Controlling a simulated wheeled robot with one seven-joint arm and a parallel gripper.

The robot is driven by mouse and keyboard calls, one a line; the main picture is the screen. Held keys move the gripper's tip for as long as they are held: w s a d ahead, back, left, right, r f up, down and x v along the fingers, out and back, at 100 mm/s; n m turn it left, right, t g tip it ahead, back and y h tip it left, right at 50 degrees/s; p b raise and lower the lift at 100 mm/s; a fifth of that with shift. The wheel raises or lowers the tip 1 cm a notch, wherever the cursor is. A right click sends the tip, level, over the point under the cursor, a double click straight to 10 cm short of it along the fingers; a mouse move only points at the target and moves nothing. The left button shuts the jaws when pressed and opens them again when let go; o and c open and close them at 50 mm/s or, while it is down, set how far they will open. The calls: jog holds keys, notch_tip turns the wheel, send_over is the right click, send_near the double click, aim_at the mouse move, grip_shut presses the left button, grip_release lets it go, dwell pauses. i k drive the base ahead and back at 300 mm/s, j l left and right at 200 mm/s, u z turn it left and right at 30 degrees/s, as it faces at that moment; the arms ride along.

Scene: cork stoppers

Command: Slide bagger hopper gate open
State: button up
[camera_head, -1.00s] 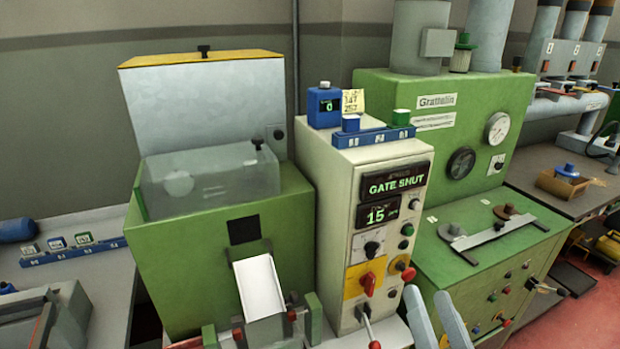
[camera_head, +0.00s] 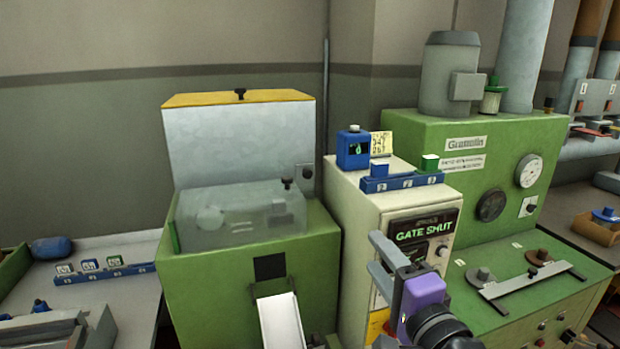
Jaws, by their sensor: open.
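The bagger is a green machine (camera_head: 215,295) with a clear hopper (camera_head: 240,222) on top and a raised grey lid (camera_head: 240,145) with a yellow edge. A dark knob (camera_head: 287,184) stands at the hopper's right end; I cannot tell if it belongs to the gate. A white chute (camera_head: 281,322) slopes down below a black square opening (camera_head: 269,266). The display (camera_head: 424,228) on the cream control cabinet reads GATE SHUT. My gripper (camera_head: 374,256) is open and empty in front of the cabinet, right of the hopper, and hides part of the cabinet's front.
A blue rack (camera_head: 402,183) and a blue counter box (camera_head: 353,148) sit on the cabinet. A green machine (camera_head: 440,135) with a grey motor and a metal bar stands at the right. A left bench (camera_head: 115,240) holds a blue rack and a blue roll.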

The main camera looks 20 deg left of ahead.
aim_at(304, 172)
jog(key=i+j, duration=0.85)
